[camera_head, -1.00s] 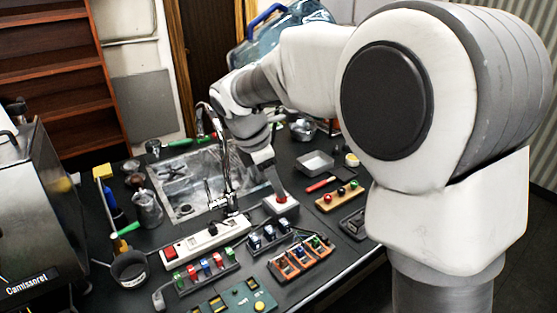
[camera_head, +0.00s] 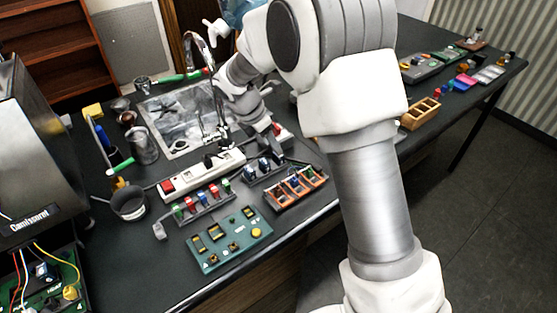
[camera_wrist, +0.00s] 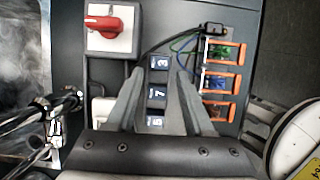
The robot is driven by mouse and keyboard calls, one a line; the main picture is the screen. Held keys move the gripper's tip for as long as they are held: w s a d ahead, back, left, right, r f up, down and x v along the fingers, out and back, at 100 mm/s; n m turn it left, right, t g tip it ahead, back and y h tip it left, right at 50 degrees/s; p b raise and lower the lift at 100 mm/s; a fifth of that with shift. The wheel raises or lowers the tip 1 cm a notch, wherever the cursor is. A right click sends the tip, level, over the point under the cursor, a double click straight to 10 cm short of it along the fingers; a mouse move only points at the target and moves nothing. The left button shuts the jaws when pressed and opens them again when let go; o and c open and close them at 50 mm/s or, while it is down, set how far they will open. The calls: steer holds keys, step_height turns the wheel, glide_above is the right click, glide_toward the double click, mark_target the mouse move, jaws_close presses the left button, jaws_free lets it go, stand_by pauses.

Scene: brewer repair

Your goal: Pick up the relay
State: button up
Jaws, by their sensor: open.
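A row of small dark blocks (camera_wrist: 157,92) with blue-and-white number labels sits in a black holder. It looks like the relay row, and the labels read 3, 7 and perhaps 6. The row also shows in the head view (camera_head: 265,167), right of the white power strip. My gripper (camera_wrist: 160,87) is open and empty, with its two fingers to the left and right of the row in the wrist view. I cannot tell its height above the blocks. In the head view my gripper (camera_head: 267,121) is partly hidden by my wrist, near the red-knobbed switch box.
A white box with a red knob (camera_wrist: 110,24) lies up and left of the blocks. An orange-framed rack (camera_wrist: 221,82) stands close on the right, with cables beside it. The sink tap (camera_wrist: 62,102) is on the left. A green panel (camera_head: 229,238) lies at the front.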

mark_target(279, 159)
steer(key=shift+x, duration=2.7)
steer(key=shift+a, duration=0.1)
jaws_close()
